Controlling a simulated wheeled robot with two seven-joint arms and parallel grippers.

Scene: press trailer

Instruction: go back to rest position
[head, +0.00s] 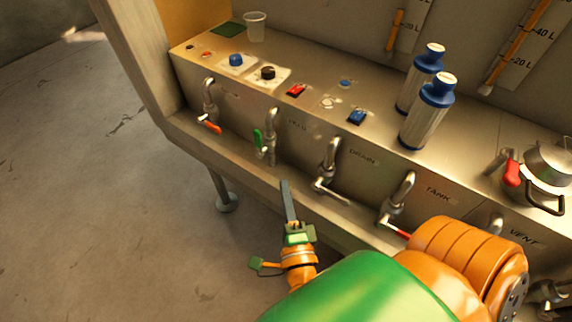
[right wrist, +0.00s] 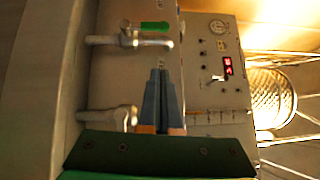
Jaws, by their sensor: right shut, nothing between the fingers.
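My right gripper (head: 284,186) is in front of the steel press panel (head: 235,128) in the head view, beside the taps. Its fingers are together, with nothing between them. In the right wrist view the closed fingertips (right wrist: 160,76) point up the picture, between two metal taps on the left and a control panel on the right. The fingers look apart from the tap with the green handle (head: 258,138), which also shows in the right wrist view (right wrist: 154,27). My left gripper is in neither view.
More taps line the panel: orange-handled (head: 210,125), a bare-looking one (head: 330,165) and red-handled (head: 396,205). On the ledge stand a cup (head: 255,27), two blue-capped bottles (head: 421,125) and a metal pot (head: 550,160). Open floor (head: 90,200) lies left.

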